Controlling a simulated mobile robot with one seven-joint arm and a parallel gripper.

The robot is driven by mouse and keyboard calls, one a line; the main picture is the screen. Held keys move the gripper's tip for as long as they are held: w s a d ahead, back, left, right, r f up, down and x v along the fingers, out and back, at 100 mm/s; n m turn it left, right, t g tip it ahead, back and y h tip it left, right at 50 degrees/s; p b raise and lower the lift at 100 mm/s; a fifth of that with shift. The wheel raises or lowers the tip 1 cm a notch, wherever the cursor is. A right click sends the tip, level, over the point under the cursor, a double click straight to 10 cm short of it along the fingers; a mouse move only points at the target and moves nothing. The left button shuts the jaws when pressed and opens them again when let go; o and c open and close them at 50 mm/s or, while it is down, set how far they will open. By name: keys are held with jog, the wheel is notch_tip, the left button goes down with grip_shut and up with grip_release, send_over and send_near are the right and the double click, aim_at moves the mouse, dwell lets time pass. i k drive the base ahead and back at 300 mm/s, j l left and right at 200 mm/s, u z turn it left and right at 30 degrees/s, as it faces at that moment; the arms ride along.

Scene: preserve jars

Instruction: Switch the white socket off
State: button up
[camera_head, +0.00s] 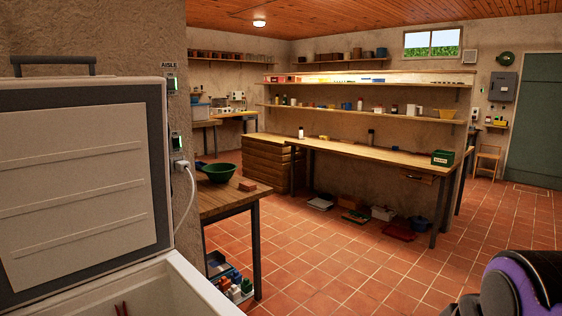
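A small light socket plate (178,142) is on the wall end just right of the open chest lid. A white plug (181,164) sits at its lower part, and a white cable (193,195) hangs down from it. Its switch is too small for me to tell its position. A second small plate (172,85) with a greenish spot is higher on the same wall end, under a sign reading AISLE (169,66). A dark, purple-marked part of my arm shows at the lower right, well away from the socket. My gripper's fingers are not in view.
The open chest (190,285) and its raised lid (85,180) fill the left foreground. A wooden table (222,204) with a green bowl (219,172) stands below the socket. A long workbench (385,160) stands behind. Tiled floor (330,265) is clear in the middle.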

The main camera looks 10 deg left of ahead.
aim_at(177, 145)
jog(key=i+l+u, duration=0.15)
jog(key=u, duration=1.1)
jog(key=z, duration=2.1)
jog(key=i, duration=0.5)
jog(key=i+u, duration=0.25)
jog(key=i, duration=0.25)
jog(key=i+l+u, duration=0.25)
jog(key=i, duration=0.3)
jog(key=i+j+u, duration=0.1)
jog(key=i+u, duration=0.7)
jog(key=u, duration=0.2)
